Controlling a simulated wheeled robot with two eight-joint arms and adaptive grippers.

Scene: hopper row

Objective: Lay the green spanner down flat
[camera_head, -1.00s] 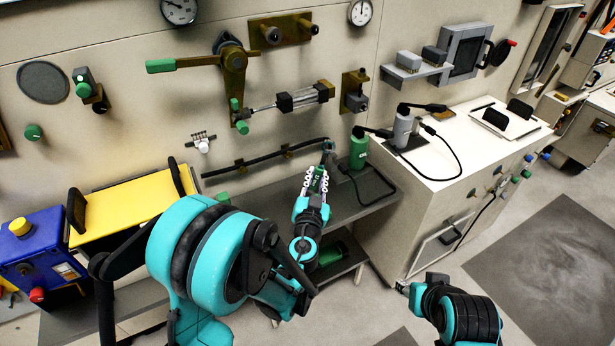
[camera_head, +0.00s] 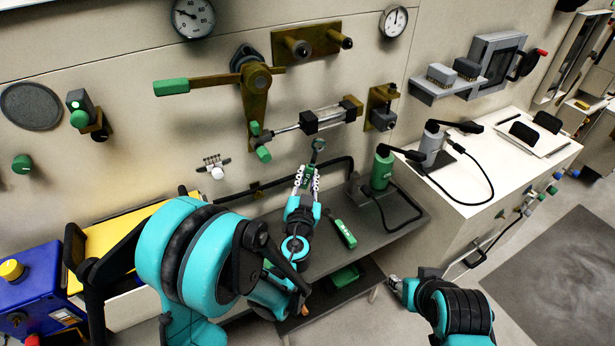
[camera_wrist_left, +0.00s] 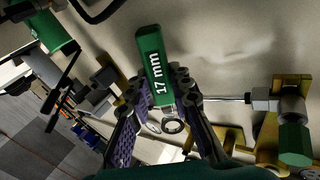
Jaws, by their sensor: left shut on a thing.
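The green spanner (camera_head: 308,178) is held between the fingers of my left gripper (camera_head: 306,180), above the dark shelf and in front of the wall. A dark round end (camera_head: 318,145) shows above the fingertips in the head view. In the left wrist view its green handle (camera_wrist_left: 153,62), marked "17 mm", sticks out past the fingertips of the shut left gripper (camera_wrist_left: 166,90). Metal rings show below the handle there. The spanner looks upright, not flat. My right gripper (camera_head: 395,284) is low at the right, apart from the shelf; its jaws are too small to read.
The dark shelf (camera_head: 385,225) bears another green-handled tool (camera_head: 345,233) and a green pump (camera_head: 382,168) with a hose. A black pipe (camera_head: 270,187) runs along the wall behind. A white cabinet (camera_head: 470,185) stands right. The shelf front is partly bare.

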